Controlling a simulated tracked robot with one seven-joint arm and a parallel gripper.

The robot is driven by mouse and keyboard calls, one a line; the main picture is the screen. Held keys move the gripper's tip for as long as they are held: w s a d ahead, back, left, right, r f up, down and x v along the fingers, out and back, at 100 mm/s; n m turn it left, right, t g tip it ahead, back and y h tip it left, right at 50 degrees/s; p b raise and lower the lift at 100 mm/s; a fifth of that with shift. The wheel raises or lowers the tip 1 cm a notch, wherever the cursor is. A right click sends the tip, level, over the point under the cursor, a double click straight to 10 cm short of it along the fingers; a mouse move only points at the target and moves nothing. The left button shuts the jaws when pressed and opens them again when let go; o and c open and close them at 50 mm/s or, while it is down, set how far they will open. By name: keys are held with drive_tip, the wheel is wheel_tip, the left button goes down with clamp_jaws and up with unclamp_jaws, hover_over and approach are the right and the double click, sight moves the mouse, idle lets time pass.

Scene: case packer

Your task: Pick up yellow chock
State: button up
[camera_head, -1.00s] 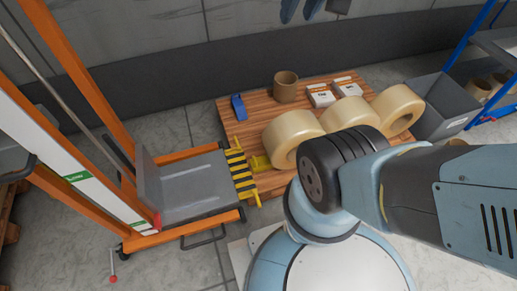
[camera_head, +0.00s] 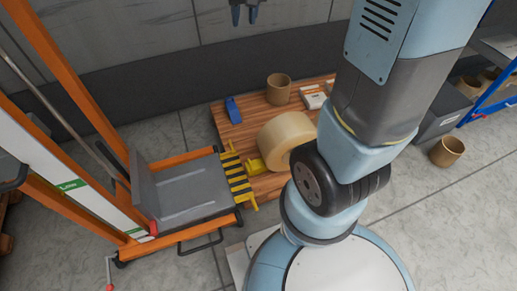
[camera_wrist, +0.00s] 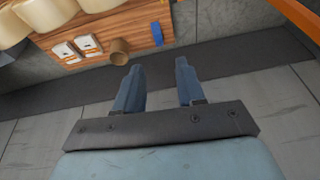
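The yellow chock (camera_head: 255,166) lies on the wooden platform against the left side of a large tan roll (camera_head: 284,140) in the head view. It is small there and partly hidden by the roll. The wrist view does not show it. My gripper (camera_head: 245,12) is at the top edge of the head view, far from the chock and near the back wall. In the wrist view my gripper (camera_wrist: 159,66) has its two blue-grey fingers apart with nothing between them.
The wooden platform (camera_head: 228,120) also holds a blue object (camera_head: 234,110), a brown cup-like container (camera_head: 278,89) and white boxes (camera_wrist: 84,42). A black-and-yellow striped plate (camera_head: 237,178) adjoins the orange lift (camera_head: 180,158). Another brown container (camera_head: 447,151) stands on the floor at right.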

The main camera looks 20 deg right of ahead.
drive_tip(key=w+a+f+g, duration=0.1)
drive_tip(key=w+f, duration=0.4)
drive_tip(key=f, duration=0.3)
drive_tip(key=w+a+f, duration=0.1)
drive_tip(key=w+f, duration=0.5)
drive_tip(key=f, duration=0.2)
drive_tip(key=g+h, duration=0.2)
drive_tip(key=g, duration=0.1)
approach(250, 162)
drive_tip(key=shift+n, duration=0.3)
drive_tip(key=f, duration=0.4)
drive_tip(key=shift+s+d+f, duration=0.2)
drive_tip(key=shift+d+f, duration=0.1)
drive_tip(key=shift+f, duration=0.05)
drive_tip(key=shift+w+d+f, duration=0.1)
drive_tip(key=shift+d+f, duration=0.05)
drive_tip(key=shift+f, duration=0.85)
drive_tip(key=shift+d+f, duration=0.15)
drive_tip(key=shift+f, duration=0.85)
drive_tip(key=shift+w+d+f, duration=0.1)
drive_tip(key=shift+d+f, duration=0.1)
drive_tip(key=shift+f, duration=0.85)
clamp_jaws()
